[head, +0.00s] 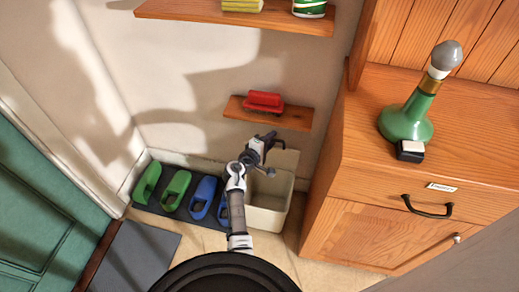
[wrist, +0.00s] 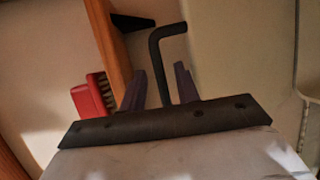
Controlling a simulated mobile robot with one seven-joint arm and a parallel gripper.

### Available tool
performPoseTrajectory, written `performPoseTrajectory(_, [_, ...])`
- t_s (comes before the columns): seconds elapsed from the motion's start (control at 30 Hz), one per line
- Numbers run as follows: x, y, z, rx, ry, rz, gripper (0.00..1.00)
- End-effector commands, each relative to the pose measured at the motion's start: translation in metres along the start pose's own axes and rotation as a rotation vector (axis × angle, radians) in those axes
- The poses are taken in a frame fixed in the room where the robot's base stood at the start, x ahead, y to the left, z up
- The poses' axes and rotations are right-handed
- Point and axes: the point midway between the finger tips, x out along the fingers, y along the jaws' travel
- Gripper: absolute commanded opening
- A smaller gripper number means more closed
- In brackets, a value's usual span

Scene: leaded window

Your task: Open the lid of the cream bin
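The cream bin (head: 267,217) stands on the floor between the slippers and the wooden cabinet. Its inside shows from above, and its cream lid (head: 287,160) is raised at the back. My gripper (head: 266,141) is at the upper left of the bin, beside the raised lid. In the wrist view, the two dark fingers of my gripper (wrist: 162,78) are apart. A dark bent bar (wrist: 158,65), seemingly a handle, shows between them, with gaps on both sides. I cannot tell whether it touches a finger. A pale surface (wrist: 240,60), seemingly the lid, fills the right.
A small wooden shelf (head: 234,109) with a red brush (head: 264,101) is on the wall just above my gripper. Green and blue slippers (head: 175,190) lie on a dark mat left of the bin. The wooden cabinet (head: 350,220) holds a green bottle (head: 406,122).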

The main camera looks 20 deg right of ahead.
Motion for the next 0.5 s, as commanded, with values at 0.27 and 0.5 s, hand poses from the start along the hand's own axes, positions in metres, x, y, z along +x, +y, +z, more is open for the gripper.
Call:
performPoseTrajectory(0.27, [-0.064,-0.002,-0.001,-0.001,0.004,0.000,0.32])
performPoseTrajectory(0.5, [-0.107,-0.001,0.000,0.000,0.003,0.000,0.32])
